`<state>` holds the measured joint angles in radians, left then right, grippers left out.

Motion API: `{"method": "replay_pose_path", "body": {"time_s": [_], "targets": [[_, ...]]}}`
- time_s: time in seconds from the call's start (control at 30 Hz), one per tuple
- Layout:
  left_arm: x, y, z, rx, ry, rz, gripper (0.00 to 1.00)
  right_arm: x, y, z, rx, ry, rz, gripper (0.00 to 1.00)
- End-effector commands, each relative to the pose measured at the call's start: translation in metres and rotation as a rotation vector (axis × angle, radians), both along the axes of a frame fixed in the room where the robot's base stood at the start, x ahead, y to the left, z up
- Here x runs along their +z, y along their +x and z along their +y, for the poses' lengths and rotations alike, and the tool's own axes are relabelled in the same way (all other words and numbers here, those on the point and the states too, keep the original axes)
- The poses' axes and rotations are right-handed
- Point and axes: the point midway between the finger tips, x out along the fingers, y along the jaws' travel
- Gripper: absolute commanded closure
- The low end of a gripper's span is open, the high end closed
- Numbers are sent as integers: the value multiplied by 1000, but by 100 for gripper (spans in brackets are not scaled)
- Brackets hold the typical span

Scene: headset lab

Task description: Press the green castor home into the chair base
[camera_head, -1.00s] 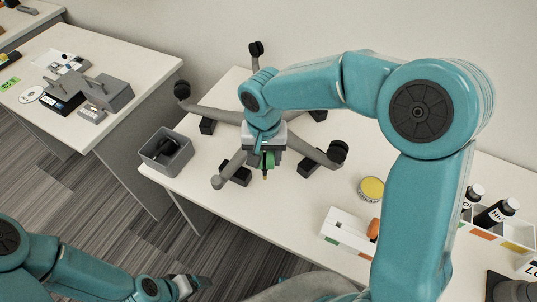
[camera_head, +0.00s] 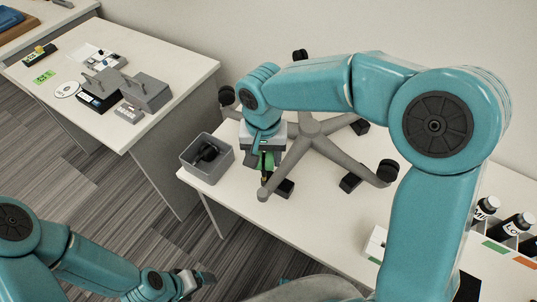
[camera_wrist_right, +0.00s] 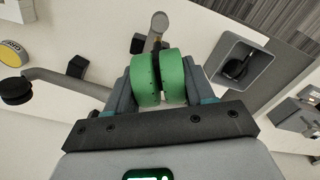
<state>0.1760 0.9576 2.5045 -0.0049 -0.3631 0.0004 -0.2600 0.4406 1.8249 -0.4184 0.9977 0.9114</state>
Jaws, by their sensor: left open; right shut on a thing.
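The grey five-legged chair base (camera_head: 295,153) lies on the white table with black castors on several legs. One leg end (camera_head: 263,194) at the front left has no castor; it also shows in the right wrist view (camera_wrist_right: 159,22). My right gripper (camera_head: 266,157) is shut on the green castor (camera_head: 267,162), just behind that leg end in the head view. In the right wrist view the castor (camera_wrist_right: 145,80) shows two green wheels between the fingers. My left gripper (camera_head: 202,278) is open and empty, low and away from the base.
A grey bin (camera_head: 228,165) with a black castor inside stands at the table's left corner. Black blocks (camera_head: 350,183) stand under the legs. A bottle tray (camera_head: 520,258) is at the right. A yellow tin (camera_wrist_right: 12,53) shows in the wrist view.

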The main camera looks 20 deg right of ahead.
Motion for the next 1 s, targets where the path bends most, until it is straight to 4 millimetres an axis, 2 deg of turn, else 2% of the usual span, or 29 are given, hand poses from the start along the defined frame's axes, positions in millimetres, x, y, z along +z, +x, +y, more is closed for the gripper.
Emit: {"method": "replay_pose_path", "body": {"time_s": [0.13, 0.6, 0.77, 1.0], "targets": [[2, 0, 0, 0, 0, 0, 17, 7, -3, 5, 18, -1, -1, 77], [-1, 0, 0, 0, 0, 0, 17, 5, -6, 4, 22, 0, 0, 77], [-10, 0, 0, 0, 0, 0, 17, -5, -6, 3, 22, 0, 0, 77], [-31, 0, 0, 0, 0, 0, 17, -30, -6, 3, 22, -1, 1, 77]]}}
